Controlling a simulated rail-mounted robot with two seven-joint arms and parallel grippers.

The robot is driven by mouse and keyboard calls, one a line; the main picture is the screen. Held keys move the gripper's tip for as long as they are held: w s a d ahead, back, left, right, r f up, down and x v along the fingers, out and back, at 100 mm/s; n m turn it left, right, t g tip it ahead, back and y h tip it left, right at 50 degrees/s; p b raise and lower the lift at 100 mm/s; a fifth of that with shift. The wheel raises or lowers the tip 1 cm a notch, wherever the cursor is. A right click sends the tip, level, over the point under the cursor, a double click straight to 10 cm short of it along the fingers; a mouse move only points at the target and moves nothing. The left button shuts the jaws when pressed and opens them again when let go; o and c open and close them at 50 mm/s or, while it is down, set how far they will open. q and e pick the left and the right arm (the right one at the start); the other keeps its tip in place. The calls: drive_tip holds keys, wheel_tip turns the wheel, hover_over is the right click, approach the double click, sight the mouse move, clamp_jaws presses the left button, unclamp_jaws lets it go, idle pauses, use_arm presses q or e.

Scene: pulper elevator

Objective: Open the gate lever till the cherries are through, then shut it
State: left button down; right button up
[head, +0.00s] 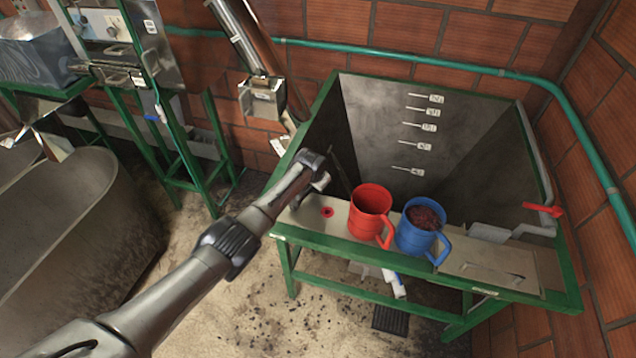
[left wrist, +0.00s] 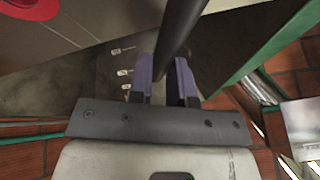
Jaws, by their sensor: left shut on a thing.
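My left gripper (head: 321,181) is at the left edge of the grey hopper (head: 372,118), reaching in from the left. In the left wrist view its two purple-padded fingers (left wrist: 167,78) are shut on a dark round bar (left wrist: 182,28), which seems to be the gate lever. In the head view the gripper largely hides this bar. The hopper's visible inner walls are bare, with several level marks; its bottom is hidden. A blue mug (head: 413,238) on the front ledge holds dark red contents, perhaps cherries. My right gripper is not in view.
A red mug (head: 369,212) stands beside the blue one on the ledge. A red handle (head: 544,209) sticks out at the hopper's right edge. A slanted metal tube (head: 248,38) stands behind, and a large grey tank (head: 62,215) at left. Brick walls close the back and right.

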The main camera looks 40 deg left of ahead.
use_arm(q)
drive_tip(key=c, duration=1.1)
unclamp_jaws()
drive_tip(key=shift+o, duration=0.2)
drive_tip(key=shift+s+r+p, duration=0.2)
drive_tip(key=shift+r+p, duration=0.1)
drive_tip(key=shift+r, duration=0.25)
drive_tip(key=v, duration=1.2)
drive_tip(key=shift+s+r, duration=0.2)
drive_tip(key=shift+s, duration=0.05)
drive_tip(key=shift+d, duration=0.15)
